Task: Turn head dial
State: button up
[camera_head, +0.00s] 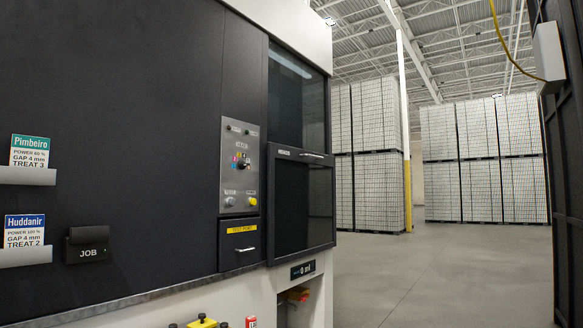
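A grey control panel (239,185) is set into the black front of a large machine, near the middle of the view. A dark dial (243,162) with small coloured marks beside it sits in the panel's middle; its label is too small to read, and I cannot tell its exact setting. Below it are a grey knob (230,201) and a yellow knob or button (252,201). Small round items sit along the panel's top. My gripper is not in view.
A drawer (240,247) with a handle lies below the panel; a windowed door (303,185) stands right of it. Cards reading Pimbeiro (30,151) and Huddanir (25,231) and a JOB holder (88,245) are at left. Open floor (440,275) lies right, before stacked pallets (485,160).

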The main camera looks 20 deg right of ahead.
aim_at(242, 164)
jog(key=i+l+z, duration=0.2)
jog(key=i+l, duration=0.2)
jog(key=i+l+z, duration=0.2)
jog(key=i, duration=0.25)
jog(key=l, duration=0.1)
